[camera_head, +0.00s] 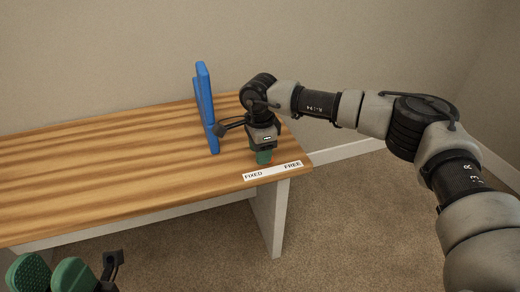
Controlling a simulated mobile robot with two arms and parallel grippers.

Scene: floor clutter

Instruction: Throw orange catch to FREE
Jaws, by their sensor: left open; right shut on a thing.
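My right gripper (263,157) points down at the bench's right end, its green fingertips just behind the white label strip (272,172) reading FIXED and FREE. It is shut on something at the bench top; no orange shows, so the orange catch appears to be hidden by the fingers. The fingers stand between the two words, and I cannot tell which way the catch is set. A blue upright panel (205,105) stands on the bench to the left of this gripper. My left gripper (50,274) is open and empty at the bottom left, in front of the bench.
The striped wooden bench top (100,165) is bare to the left of the blue panel. A white leg (270,218) supports its right end. Brown carpet (350,225) lies in front and to the right. The wall is close behind the bench.

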